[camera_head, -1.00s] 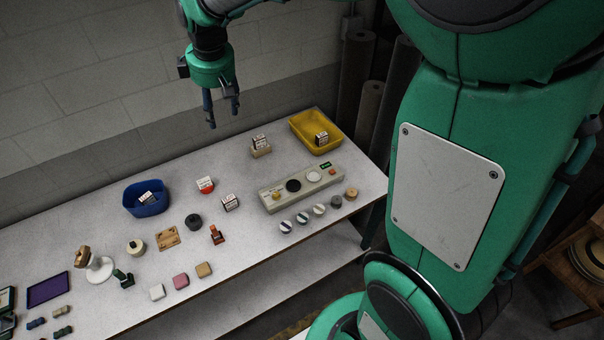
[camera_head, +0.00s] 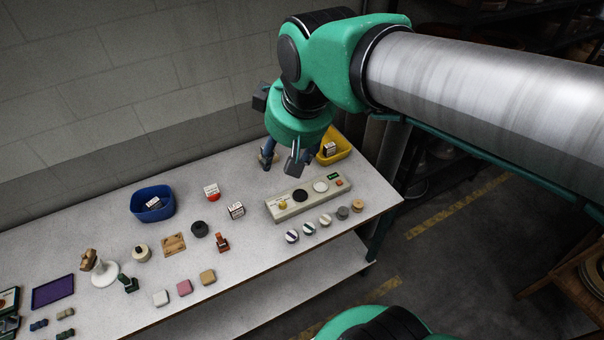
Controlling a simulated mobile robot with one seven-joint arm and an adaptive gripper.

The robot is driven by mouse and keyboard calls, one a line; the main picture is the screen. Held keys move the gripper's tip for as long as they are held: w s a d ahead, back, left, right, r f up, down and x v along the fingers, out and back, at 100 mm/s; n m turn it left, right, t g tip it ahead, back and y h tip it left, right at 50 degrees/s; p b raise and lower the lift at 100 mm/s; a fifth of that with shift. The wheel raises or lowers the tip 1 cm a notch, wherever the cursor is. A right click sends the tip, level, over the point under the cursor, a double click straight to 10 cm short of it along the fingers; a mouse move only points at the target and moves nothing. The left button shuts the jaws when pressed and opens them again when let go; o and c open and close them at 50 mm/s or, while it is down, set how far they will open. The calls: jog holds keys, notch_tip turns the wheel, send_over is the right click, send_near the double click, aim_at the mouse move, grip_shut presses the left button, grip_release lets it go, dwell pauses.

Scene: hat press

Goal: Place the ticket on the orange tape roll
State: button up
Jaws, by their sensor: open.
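A white printed ticket-like piece sits on an orange-red round piece (camera_head: 212,197), which may be the orange tape roll. Similar white printed pieces lie in the blue bin (camera_head: 137,205), in the yellow tray (camera_head: 345,147) and on the bare table (camera_head: 237,210). I cannot tell which one is the task's ticket. My gripper (camera_head: 282,163) is open, fingers pointing down, at the back of the table behind the control box. It covers the spot of the beige block and its white printed piece. I cannot tell whether the fingers touch them.
The long control box (camera_head: 285,211) stands just in front of my gripper, with several round rolls along its front, including a tan one (camera_head: 358,205). A dark roll (camera_head: 199,229), a red-handled stamp (camera_head: 222,242) and small blocks stand left.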

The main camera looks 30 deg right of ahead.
jog(key=s+d+f+m, duration=0.1)
jog(key=s+f+m, duration=0.1)
jog(key=s, duration=0.6)
jog(key=shift+s+f+m+t, duration=0.15)
jog(key=shift+s+m+t, duration=0.15)
jog(key=shift+t, duration=0.1)
jog(key=shift+f, duration=0.1)
notch_tip(320, 180, down, 11)
jog(key=b, duration=1.1)
dwell(0.4)
